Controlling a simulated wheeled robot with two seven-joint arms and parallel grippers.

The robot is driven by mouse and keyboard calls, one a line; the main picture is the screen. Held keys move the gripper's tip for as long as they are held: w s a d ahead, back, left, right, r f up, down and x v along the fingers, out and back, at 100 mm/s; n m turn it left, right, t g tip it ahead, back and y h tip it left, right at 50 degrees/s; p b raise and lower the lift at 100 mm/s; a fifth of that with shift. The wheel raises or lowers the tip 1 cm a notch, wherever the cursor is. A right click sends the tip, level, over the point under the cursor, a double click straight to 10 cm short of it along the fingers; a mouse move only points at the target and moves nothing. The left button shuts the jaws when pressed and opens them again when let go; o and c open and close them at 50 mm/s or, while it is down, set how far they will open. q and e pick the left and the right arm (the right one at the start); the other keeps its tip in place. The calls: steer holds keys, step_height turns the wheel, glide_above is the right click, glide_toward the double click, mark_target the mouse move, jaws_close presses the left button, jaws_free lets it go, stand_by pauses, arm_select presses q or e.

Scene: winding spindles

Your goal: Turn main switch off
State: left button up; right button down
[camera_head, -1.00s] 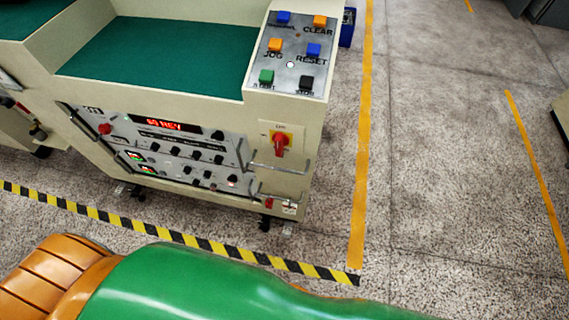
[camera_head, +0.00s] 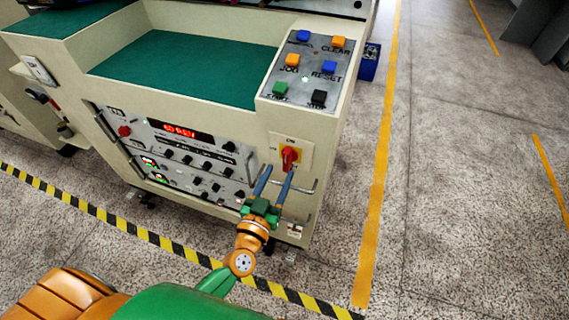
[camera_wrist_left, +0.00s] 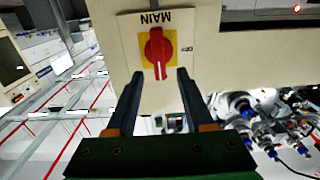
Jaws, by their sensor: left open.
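The main switch is a red rotary knob (camera_head: 290,156) on a yellow square and white plate, on the front of the cream machine cabinet (camera_head: 262,207). The knob (camera_wrist_left: 158,48) also shows in the left wrist view, under the upside-down word MAIN, with its handle running along the picture's vertical. My left gripper (camera_head: 279,168) is open, its two blue fingers pointing at the switch from below. In the left wrist view its fingertips (camera_wrist_left: 160,74) are spread to either side of the knob's lower end. Whether they touch it I cannot tell. My right gripper is out of view.
A button panel (camera_head: 314,66) with coloured buttons is on top of the cabinet. A control panel (camera_head: 190,160) with a red display and knobs lies left of the switch. Metal handles (camera_head: 300,190) stick out near the gripper. Striped floor tape (camera_head: 125,223) runs in front.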

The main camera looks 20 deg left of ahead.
mark_target(284, 161)
arm_select(q)
steer(key=w, duration=0.5)
steer(key=shift+w+d+f, duration=0.1)
steer(key=shift+d, duration=0.05)
jaws_close()
steer(key=shift+n, duration=0.3)
steer(key=n, duration=0.3)
steer(key=shift+a+n, duration=0.2)
steer(key=shift+n, duration=0.2)
steer(key=n, duration=0.2)
steer(key=n+b, duration=0.1)
steer(key=n, duration=0.1)
steer(key=shift+a+f+n, duration=0.2)
steer(key=shift+n, duration=0.1)
steer(key=n, duration=0.2)
steer(key=n+b, duration=0.1)
steer(key=n, duration=0.1)
steer(key=shift+a+f, duration=0.15)
steer(key=shift+f, duration=0.05)
steer(key=shift+f+n+b, duration=0.2)
steer(key=shift+n+b, duration=0.25)
steer(key=shift+n, duration=1.95)
